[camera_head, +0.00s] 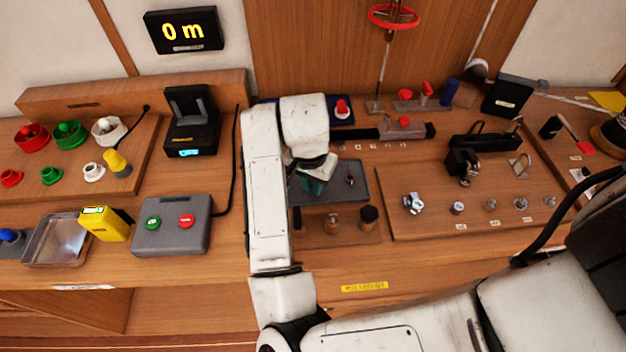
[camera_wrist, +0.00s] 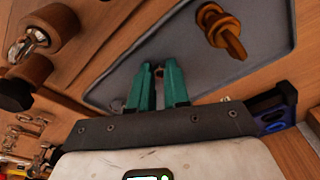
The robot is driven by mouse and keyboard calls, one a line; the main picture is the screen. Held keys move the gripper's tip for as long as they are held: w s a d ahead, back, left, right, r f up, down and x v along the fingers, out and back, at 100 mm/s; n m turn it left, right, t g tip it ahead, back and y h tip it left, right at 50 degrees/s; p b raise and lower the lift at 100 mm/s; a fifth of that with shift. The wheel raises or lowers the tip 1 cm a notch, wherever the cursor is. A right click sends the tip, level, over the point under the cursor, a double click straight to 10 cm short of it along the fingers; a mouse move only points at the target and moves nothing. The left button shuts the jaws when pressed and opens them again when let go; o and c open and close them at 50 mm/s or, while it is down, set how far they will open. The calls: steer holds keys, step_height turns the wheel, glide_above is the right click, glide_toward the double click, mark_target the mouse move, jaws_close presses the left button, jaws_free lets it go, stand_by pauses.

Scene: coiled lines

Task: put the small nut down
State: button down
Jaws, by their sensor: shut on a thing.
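My gripper (camera_head: 315,187) is over the left part of a dark grey tray (camera_head: 352,197), partly covered by my own arm in the head view. In the wrist view its teal fingers (camera_wrist: 159,76) are close together, with the small nut (camera_wrist: 159,71) just showing between their tips. The nut is mostly hidden by the fingers, and I cannot see it in the head view. The tips are above the tray's bare surface (camera_wrist: 262,72); I cannot tell how high. A brass-coloured threaded piece (camera_wrist: 222,30) is on the tray, apart from the fingers; it also shows in the head view (camera_head: 350,179).
A board to the right holds several small fittings (camera_head: 458,208) and a black clamp (camera_head: 463,163). A grey two-button box (camera_head: 172,225) stands left of my arm. A blue-and-black item (camera_wrist: 272,108) is near the tray's edge.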

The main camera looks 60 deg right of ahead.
steer(key=shift+s+f+b, duration=0.15)
steer(key=shift+f+b, duration=0.5)
steer(key=shift+f, duration=0.1)
steer(key=c, duration=1.1)
jaws_free()
steer(key=shift+f, duration=0.15)
steer(key=shift+r+p, duration=0.6)
steer(key=shift+r, duration=0.1)
step_height(320, 180, up, 12)
steer(key=a+p, duration=0.1)
steer(key=shift+a+r, duration=0.2)
